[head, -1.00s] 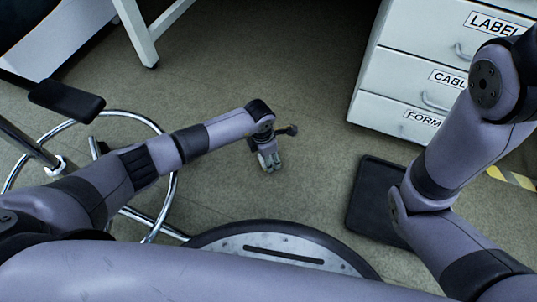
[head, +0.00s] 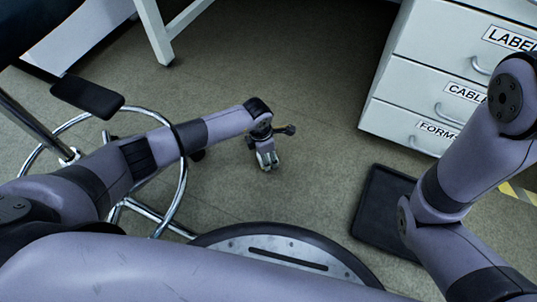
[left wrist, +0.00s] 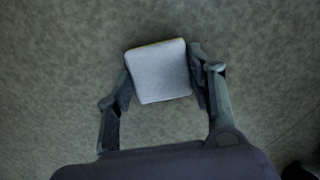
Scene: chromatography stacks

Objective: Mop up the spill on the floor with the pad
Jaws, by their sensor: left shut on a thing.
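My left gripper (head: 266,163) hangs low over the floor in the middle of the head view, fingers pointing down. In the left wrist view the left gripper (left wrist: 160,85) is shut on the pad (left wrist: 158,72), a pale grey square block with a thin yellowish edge at its far side. The pad lies between the two fingers. I cannot tell whether it touches the floor. I cannot make out a spill on the mottled grey-green floor in either view. My right arm shows at the right, but its gripper is out of view.
A stool with a chrome ring (head: 183,185) and a black footrest pad (head: 87,96) stands around my left arm. A white drawer cabinet (head: 390,112) is at upper right, with a black mat or tray (head: 372,215) below it. A white table leg (head: 155,30) stands at upper left. Floor beyond the gripper is clear.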

